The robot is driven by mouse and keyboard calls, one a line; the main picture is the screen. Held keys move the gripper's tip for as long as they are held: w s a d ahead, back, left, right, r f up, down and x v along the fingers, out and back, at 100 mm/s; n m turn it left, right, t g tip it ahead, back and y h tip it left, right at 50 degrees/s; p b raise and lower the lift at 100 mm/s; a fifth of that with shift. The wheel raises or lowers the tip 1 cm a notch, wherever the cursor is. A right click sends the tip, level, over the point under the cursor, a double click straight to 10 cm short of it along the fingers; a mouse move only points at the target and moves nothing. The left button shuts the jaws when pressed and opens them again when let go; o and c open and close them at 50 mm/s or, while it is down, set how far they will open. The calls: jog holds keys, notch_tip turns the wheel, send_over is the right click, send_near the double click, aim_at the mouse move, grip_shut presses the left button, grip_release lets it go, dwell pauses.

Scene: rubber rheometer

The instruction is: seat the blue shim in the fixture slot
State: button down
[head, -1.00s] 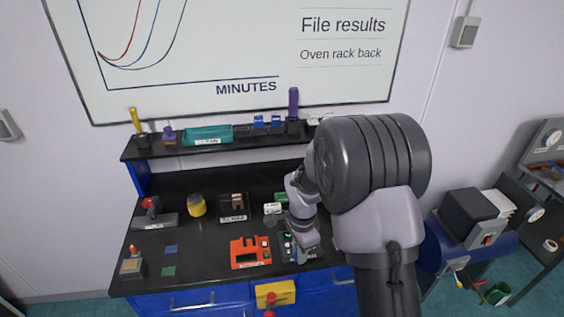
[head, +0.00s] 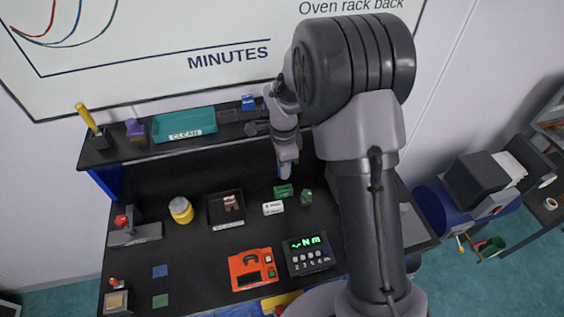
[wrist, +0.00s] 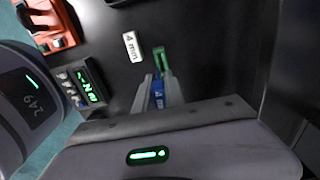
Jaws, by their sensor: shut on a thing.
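My gripper (head: 284,175) points down over the back middle of the bench. It is shut on the blue shim (wrist: 158,97), which shows between the two fingers in the wrist view with a pale mark on it. Just past the fingertips is a green block (wrist: 162,57) with a narrow gap, which looks like the fixture. In the head view a green block (head: 284,190) is just below the gripper, and a second green piece (head: 306,197) is to its right. I cannot tell whether the shim touches the green block.
A dark tray (head: 212,222) is to the left. An orange device (head: 253,270) and a dark "Nm" display box (head: 308,257) stand in front. A shelf (head: 160,145) with a teal tray (head: 185,124) runs behind.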

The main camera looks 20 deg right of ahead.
jog(key=f+b, duration=0.2)
jog(key=f, duration=0.1)
jog(key=f+b, duration=0.3)
jog(key=shift+w+a+b, duration=0.2)
jog(key=shift+b, duration=0.15)
jog(key=shift+b, duration=0.45)
dwell(1.3)
jog(key=shift+f, duration=0.1)
jog(key=shift+f+b, duration=0.35)
jog(key=shift+b, duration=0.05)
jog(key=shift+f+b, duration=0.5)
jog(key=c, duration=1.3)
grip_release()
jog(key=shift+c, duration=0.2)
